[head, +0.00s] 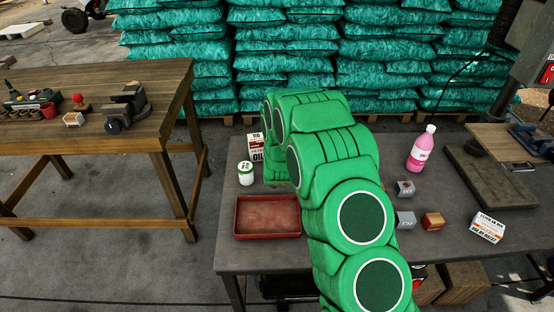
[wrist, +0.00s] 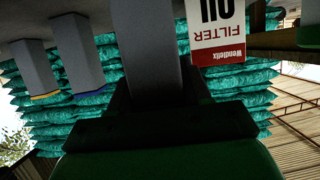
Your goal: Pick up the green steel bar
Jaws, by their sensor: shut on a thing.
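In the wrist view, which is upside down, my gripper (wrist: 148,92) is shut on an upright grey steel bar (wrist: 148,40). The dark jaws cover this bar's end, so no green mark shows on it. Two other grey bars stand apart to the left: one with a yellow end (wrist: 36,68) and one with a blue-purple end (wrist: 79,58). In the head view, my green arm hides the gripper and all the bars.
An oil filter box (head: 256,147) stands close by; it also shows in the wrist view (wrist: 218,35). A white jar (head: 246,174) and red tray (head: 267,233) are left of my arm. Teal sacks (head: 285,60) are stacked behind.

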